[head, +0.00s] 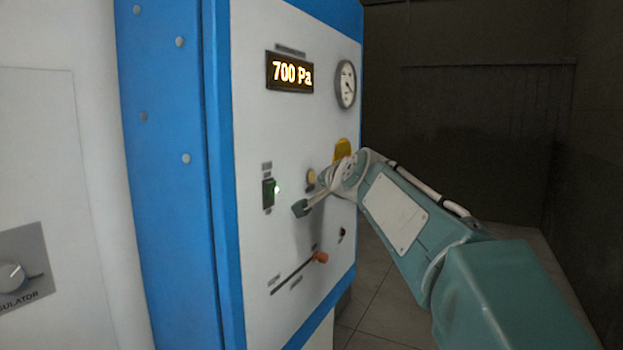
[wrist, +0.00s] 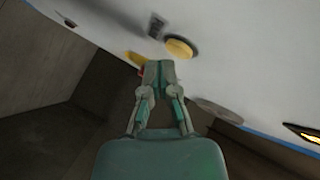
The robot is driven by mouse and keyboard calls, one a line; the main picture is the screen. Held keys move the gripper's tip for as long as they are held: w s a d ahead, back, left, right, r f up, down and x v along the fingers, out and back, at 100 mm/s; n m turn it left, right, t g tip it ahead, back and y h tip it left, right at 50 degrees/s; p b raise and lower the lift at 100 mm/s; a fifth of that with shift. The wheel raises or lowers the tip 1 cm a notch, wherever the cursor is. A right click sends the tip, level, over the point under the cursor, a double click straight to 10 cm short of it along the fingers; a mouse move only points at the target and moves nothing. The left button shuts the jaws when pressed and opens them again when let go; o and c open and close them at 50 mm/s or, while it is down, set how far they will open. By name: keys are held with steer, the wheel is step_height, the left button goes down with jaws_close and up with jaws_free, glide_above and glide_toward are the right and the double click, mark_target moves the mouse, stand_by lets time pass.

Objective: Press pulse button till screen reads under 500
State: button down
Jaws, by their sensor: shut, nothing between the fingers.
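The screen (head: 290,74) on the white panel reads 700 Pa in lit orange figures. A round yellowish button (head: 311,178) sits on the panel below it, beside my gripper. In the wrist view a round yellow button (wrist: 179,47) stands out from the panel, just beyond and to the right of my fingertips. My gripper (wrist: 155,66) is shut and empty, with its fingertips near the panel. In the head view my gripper (head: 302,207) shows at the panel, slightly below the button. I cannot tell whether it touches the panel.
A green-lit switch (head: 269,193) is left of the button. An orange-knobbed lever (head: 320,257) sits in a slot below. A round gauge (head: 346,84) is at upper right, and a yellow part (head: 342,150) is behind my wrist. A regulator knob (head: 12,277) is at far left. Open floor lies right.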

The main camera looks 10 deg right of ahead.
steer(key=shift+d, duration=0.2)
steer(key=shift+a, duration=0.1)
steer(key=shift+w+a+r, duration=0.1)
steer(key=shift+w+a, duration=0.05)
steer(key=shift+a, duration=0.2)
steer(key=shift+w+a, duration=0.25)
stand_by(0.7)
steer(key=shift+d, duration=0.1)
steer(key=shift+s+d, duration=0.5)
steer(key=shift+d, duration=0.05)
steer(key=s+d, duration=0.1)
steer(key=d, duration=0.1)
steer(key=s+d, duration=0.2)
stand_by(0.7)
